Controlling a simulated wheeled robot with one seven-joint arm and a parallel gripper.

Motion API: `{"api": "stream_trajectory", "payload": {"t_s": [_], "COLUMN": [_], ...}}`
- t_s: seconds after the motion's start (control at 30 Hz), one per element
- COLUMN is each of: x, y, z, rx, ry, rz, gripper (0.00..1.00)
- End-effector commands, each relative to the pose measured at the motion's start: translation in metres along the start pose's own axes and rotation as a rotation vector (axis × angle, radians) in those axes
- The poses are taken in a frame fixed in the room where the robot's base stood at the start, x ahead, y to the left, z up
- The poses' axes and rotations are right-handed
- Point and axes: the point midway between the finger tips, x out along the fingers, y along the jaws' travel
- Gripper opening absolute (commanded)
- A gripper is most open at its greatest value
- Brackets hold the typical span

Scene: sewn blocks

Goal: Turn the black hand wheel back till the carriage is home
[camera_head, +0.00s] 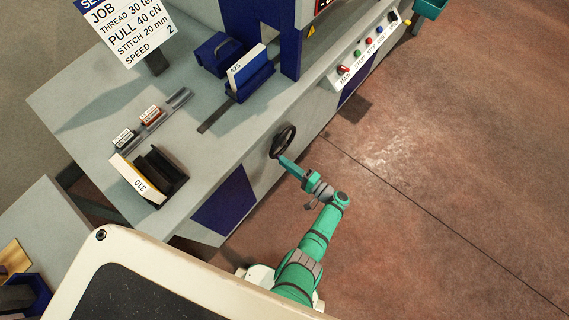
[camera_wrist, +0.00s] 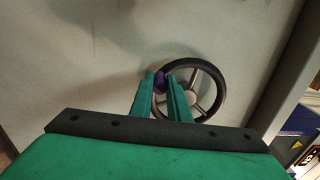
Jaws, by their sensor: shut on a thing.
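The black hand wheel (camera_head: 284,140) is on the front face of the grey machine bench. In the wrist view its black rim and pale spokes (camera_wrist: 224,95) show just beyond my fingers. The fingers partly hide the knob. A blue holder (camera_head: 262,85) with a white and blue block (camera_head: 247,66) marked A25 stands at the upper end of a dark slot (camera_head: 214,119); it appears to be the carriage.
A panel with coloured buttons (camera_head: 363,55) is right of the wheel. A job sign (camera_head: 125,25) stands at the back. A dark rack (camera_head: 160,175) with a block marked 310 and a small rail (camera_head: 165,110) with labelled pieces are at left. Floor at right is clear.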

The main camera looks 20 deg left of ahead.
Motion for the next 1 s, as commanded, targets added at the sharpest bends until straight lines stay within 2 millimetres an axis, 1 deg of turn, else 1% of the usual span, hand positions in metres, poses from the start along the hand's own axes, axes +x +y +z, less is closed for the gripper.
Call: {"api": "stream_trajectory", "payload": {"t_s": [0.3, 0.8, 0.83, 0.9, 1.0], "x": [0.0004, 0.0, 0.0, -0.0001, -0.0002], "y": [0.0041, 0.0047, 0.0046, 0.0046, 0.0046], "z": [-0.0065, -0.0073, -0.0073, -0.0073, -0.0074], "rx": [-0.108, -0.125, -0.125, -0.124, -0.124], "ry": [-0.002, -0.001, -0.001, -0.001, -0.001], "rz": [0.001, 0.001, 0.001, 0.001, 0.0], "gripper": [0.0, 0.0, 0.2, 0.34, 0.34]}}
